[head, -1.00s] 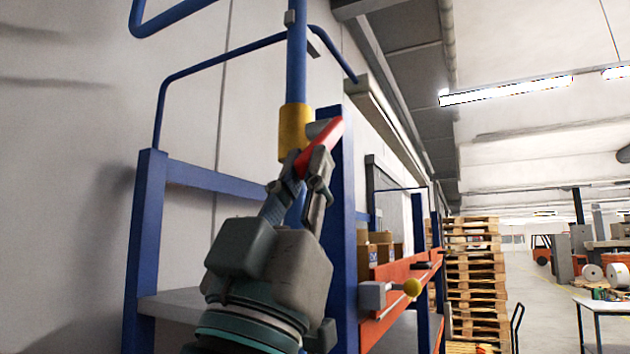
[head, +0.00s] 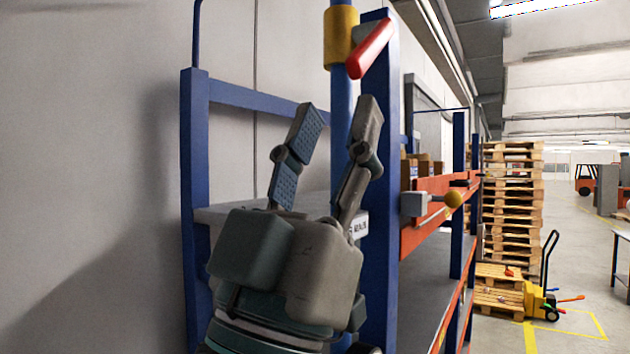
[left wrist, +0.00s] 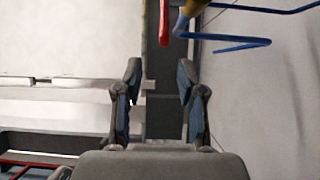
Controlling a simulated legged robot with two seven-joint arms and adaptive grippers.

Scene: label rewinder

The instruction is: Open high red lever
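The red lever (head: 371,48) sits high on the blue post, beside a yellow collar (head: 341,38). It slants down to the left from its grey mount in the head view. In the left wrist view, the red lever (left wrist: 164,22) is at the top, beyond the fingers. My left gripper (head: 340,112) is open and empty, below the lever and apart from it. It also shows in the left wrist view (left wrist: 158,75) with its fingers spread. My right gripper is not in view.
The blue frame post (head: 378,190) stands just right of my left gripper. Stacked pallets (head: 512,200) and a yellow pallet jack (head: 540,301) stand farther right.

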